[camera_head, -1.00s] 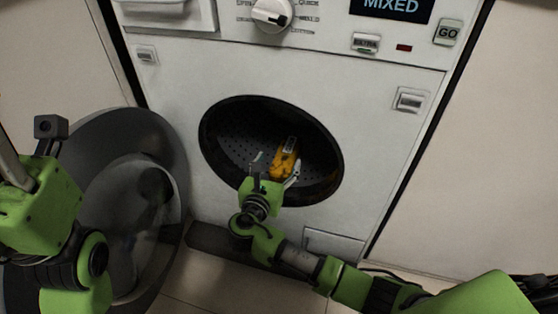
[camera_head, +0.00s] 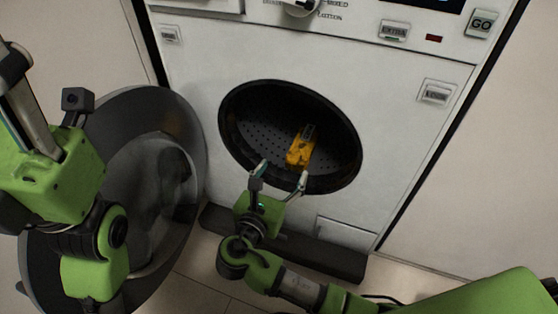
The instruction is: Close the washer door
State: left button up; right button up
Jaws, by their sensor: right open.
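The washer (camera_head: 400,150) stands ahead with its round opening (camera_head: 240,125) uncovered. Its round dark door (camera_head: 195,110), with a clear glass bowl (camera_head: 150,190), stands swung wide open to the left. A yellow item (camera_head: 300,150) lies inside the drum. My right gripper (camera_head: 281,176) is open and empty at the lower rim of the opening, in front of the yellow item and apart from it. My left arm (camera_head: 50,170) crosses in front of the door at the left. Its gripper fingers are not visible.
A dark plinth bar (camera_head: 335,262) runs along the washer's foot above the tiled floor. A small flap (camera_head: 347,233) is at the lower right front. Pale panels (camera_head: 480,190) flank the washer.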

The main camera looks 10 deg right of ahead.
aim_at(162, 203)
jog(key=k, duration=2)
